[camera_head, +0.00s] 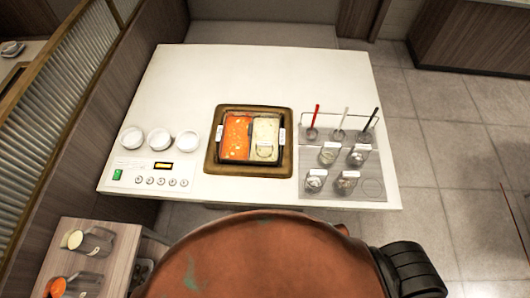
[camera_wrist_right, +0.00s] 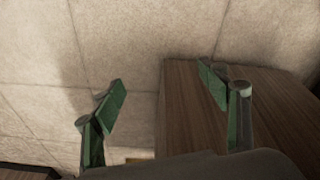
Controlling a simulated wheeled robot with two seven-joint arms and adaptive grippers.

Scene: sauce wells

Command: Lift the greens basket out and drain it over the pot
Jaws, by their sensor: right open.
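The pot (camera_head: 286,160) is set into the white counter in the head view. Its left compartment holds orange-red broth (camera_head: 236,137) and its right compartment holds pale broth (camera_head: 265,130). A small round-edged item (camera_head: 265,152) sits at the near end of the pale side; I cannot tell whether it is the greens basket. Small pale tags stand at the pot's rim. My right gripper (camera_wrist_right: 163,88) is open and empty in the right wrist view, with tiled floor and a wood-faced surface behind it. My left gripper is not in view.
Three white bowls (camera_head: 159,139) stand left of the pot, behind a control panel (camera_head: 150,173). A grey tray (camera_head: 341,190) on the right holds several small jars and three upright handled utensils. A wooden side stand (camera_head: 110,268) at lower left holds containers. The counter's far part is clear.

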